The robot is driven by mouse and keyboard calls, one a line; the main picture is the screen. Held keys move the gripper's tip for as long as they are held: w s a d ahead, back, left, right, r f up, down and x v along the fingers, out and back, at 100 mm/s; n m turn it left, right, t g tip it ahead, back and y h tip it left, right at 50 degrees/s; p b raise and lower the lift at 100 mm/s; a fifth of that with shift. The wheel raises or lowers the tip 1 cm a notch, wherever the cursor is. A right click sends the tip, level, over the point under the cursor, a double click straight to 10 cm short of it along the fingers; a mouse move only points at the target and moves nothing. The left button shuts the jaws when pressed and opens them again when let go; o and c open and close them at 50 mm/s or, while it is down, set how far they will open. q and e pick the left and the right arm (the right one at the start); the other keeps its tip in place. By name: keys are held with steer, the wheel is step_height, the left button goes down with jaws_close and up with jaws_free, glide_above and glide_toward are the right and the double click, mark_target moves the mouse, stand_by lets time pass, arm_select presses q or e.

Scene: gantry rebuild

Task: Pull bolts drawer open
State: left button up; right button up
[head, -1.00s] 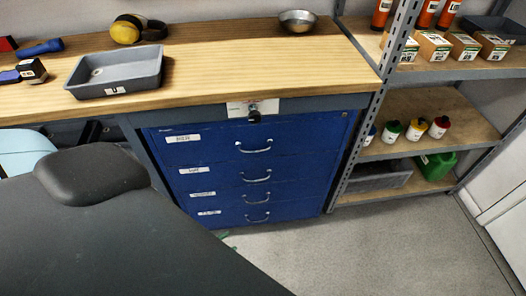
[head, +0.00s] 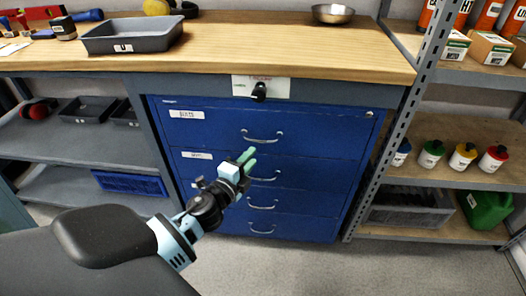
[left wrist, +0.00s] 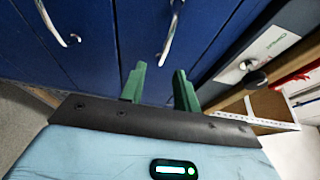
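The bolts drawer (head: 225,127) is the top drawer of a blue cabinet, with a white label at its left that looks like BOLTS. It sits flush with the cabinet front. Its curved metal handle (head: 262,138) also shows in the left wrist view (left wrist: 171,35), beyond the fingertips. My left gripper (head: 247,157) is in front of the cabinet, just below and left of this handle in the head view. In the left wrist view its green fingers (left wrist: 158,76) stand apart with nothing between them. My right gripper is not in view.
Several lower drawers with similar handles (head: 262,205) are shut. A black knob (head: 259,92) on a white plate sits above the bolts drawer. The wooden bench top (head: 240,40) overhangs the cabinet. A metal shelf post (head: 405,110) stands at right. Floor (head: 310,265) in front is clear.

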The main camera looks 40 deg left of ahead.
mark_target(262, 141)
arm_select(q)
steer(key=shift+w+a+r, duration=0.2)
steer(key=shift+w+r, duration=0.05)
steer(key=shift+r, duration=0.05)
steer(key=shift+w, duration=0.1)
steer(key=shift+w+a+b, duration=0.15)
steer(key=shift+w+a, duration=0.05)
steer(key=shift+w, duration=1.05)
steer(key=shift+w+a+b, duration=0.1)
steer(key=shift+w+a, duration=0.15)
steer(key=shift+w, duration=1)
steer(key=shift+w+a+b, duration=0.15)
steer(key=shift+w+a, duration=0.05)
steer(key=shift+w, duration=1.05)
jaws_close()
